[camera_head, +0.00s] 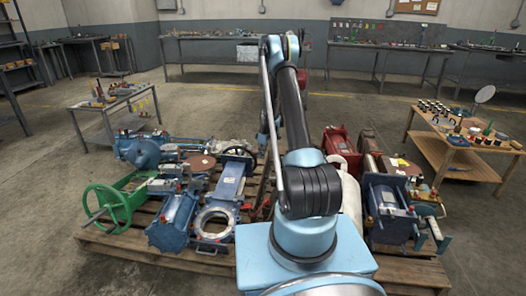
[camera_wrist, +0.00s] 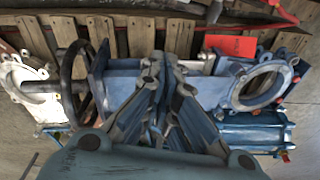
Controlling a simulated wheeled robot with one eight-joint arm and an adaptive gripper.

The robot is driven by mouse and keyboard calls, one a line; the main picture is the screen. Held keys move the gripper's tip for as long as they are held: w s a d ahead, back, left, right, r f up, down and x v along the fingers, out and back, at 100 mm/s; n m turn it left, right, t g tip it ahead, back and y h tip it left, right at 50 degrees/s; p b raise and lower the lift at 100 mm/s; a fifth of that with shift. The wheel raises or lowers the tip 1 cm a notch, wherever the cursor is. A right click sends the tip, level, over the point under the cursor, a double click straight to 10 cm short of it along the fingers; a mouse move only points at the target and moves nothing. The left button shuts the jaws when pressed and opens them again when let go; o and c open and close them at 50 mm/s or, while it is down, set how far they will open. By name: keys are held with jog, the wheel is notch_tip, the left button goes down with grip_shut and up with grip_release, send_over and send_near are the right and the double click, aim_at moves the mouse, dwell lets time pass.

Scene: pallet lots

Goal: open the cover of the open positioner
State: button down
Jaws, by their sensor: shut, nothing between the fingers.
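I cannot tell for sure which part is the open positioner or its cover. In the wrist view my gripper (camera_wrist: 161,65) is shut and empty, above a blue gate valve with a round flange ring (camera_wrist: 243,101). The fingers hide the middle of its body. A black handwheel (camera_wrist: 91,60) is at its left. The blue valve (camera_head: 229,190) also lies on the pallet in the head view. There my arm hides the middle of the pallet, and my gripper cannot be made out.
The wooden pallet (camera_head: 150,257) is crowded with valves and actuators, including a green handwheel (camera_head: 88,207) and a dark blue actuator (camera_head: 388,215). A red plate (camera_wrist: 231,45) shows in the wrist view. A wooden table (camera_head: 450,158) stands right; floor in front is clear at left.

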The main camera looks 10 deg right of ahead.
aim_at(275, 164)
jog(key=shift+s+d+f, duration=0.2)
jog(key=shift+s+d, duration=0.25)
jog(key=shift+d, duration=0.4)
jog(key=shift+s+d+f, duration=0.15)
jog(key=shift+s+d, duration=0.25)
jog(key=shift+d, duration=0.4)
jog(key=shift+a, duration=0.1)
